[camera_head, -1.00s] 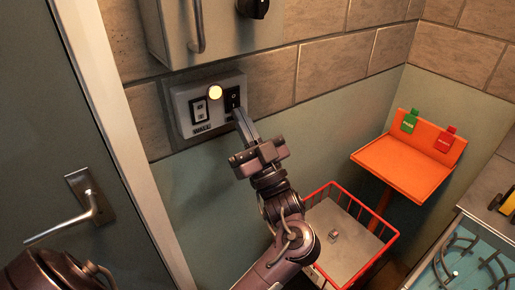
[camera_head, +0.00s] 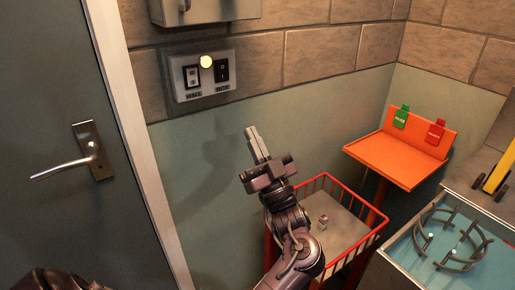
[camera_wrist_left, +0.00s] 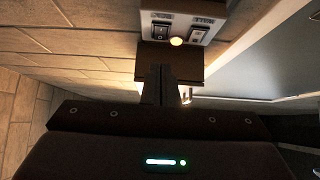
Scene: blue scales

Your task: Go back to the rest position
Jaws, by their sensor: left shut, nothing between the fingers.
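My left gripper (camera_head: 257,144) is in the middle of the head view, in front of the plain blue-grey wall. It is shut and empty, its fingers pointing up and slightly left. It is clear of the switch panel (camera_head: 203,86), which is on the wall above and to the left. My right gripper is in neither view.
A red-rimmed wire basket (camera_head: 322,184) with a small object in it stands right of my arm. An orange stand (camera_head: 392,160) holds a green and a red tag. A blue tray (camera_head: 420,268) is at lower right. A door with a handle (camera_head: 70,167) is at left.

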